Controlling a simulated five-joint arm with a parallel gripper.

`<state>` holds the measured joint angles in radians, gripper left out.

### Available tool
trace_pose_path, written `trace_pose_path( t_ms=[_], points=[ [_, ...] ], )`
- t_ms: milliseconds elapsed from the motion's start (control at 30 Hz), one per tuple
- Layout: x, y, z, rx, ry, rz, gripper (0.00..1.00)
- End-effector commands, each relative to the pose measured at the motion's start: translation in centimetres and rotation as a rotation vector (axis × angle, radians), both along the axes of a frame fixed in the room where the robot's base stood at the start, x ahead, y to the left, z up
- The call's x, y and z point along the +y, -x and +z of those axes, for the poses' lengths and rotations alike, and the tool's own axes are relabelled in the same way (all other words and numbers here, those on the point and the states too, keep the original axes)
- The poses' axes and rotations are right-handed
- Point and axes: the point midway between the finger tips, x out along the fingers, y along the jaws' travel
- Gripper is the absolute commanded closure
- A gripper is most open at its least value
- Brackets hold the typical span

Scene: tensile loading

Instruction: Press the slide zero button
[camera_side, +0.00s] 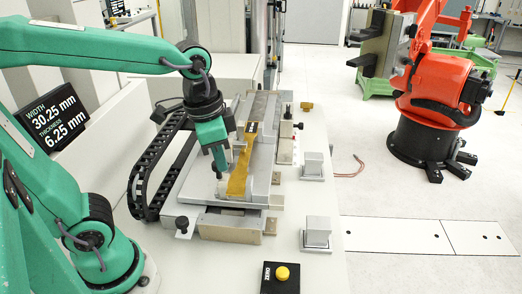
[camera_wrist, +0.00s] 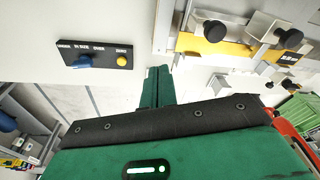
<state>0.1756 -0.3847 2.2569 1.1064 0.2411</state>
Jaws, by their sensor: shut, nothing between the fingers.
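In the wrist view, a black panel (camera_wrist: 92,54) carries a round yellow button (camera_wrist: 122,61) under the printed word ZERO. A blue knob (camera_wrist: 84,62) sits to the button's left. In the side view, the yellow button (camera_side: 282,273) shows on a black box (camera_side: 268,287) cut by the bottom edge. My gripper (camera_side: 218,173) is shut and empty, pointing down over the measuring fixture, well away from the button. Its green fingers (camera_wrist: 158,70) also show in the wrist view, to the right of the panel. Whether the fingertips touch anything cannot be told.
A gold flat specimen (camera_side: 241,165) lies on the grey fixture (camera_side: 205,185) below my gripper. A black cable chain (camera_side: 150,170) runs along its left. Two grey blocks (camera_side: 317,232) stand at right. A display (camera_side: 48,115) reads width 30.25 mm. An orange robot (camera_side: 440,85) stands behind.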

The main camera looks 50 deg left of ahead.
Motion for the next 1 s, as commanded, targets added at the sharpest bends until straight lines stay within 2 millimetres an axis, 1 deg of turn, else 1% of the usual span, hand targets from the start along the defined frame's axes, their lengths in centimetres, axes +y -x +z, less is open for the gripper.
trace_pose_path(
  t_ms=[133, 467, 767, 1000],
  points=[
    [-1.4, -0.9, -0.5, 0.081, -0.023, -0.103, 1.0],
    [-4.7, -2.6, -1.9, 0.249, -0.068, -0.325, 1.0],
    [-8.0, -3.7, -3.7, 0.407, -0.105, -0.527, 1.0],
    [-10.7, -4.2, -5.5, 0.532, -0.13, -0.685, 1.0]
  ],
)
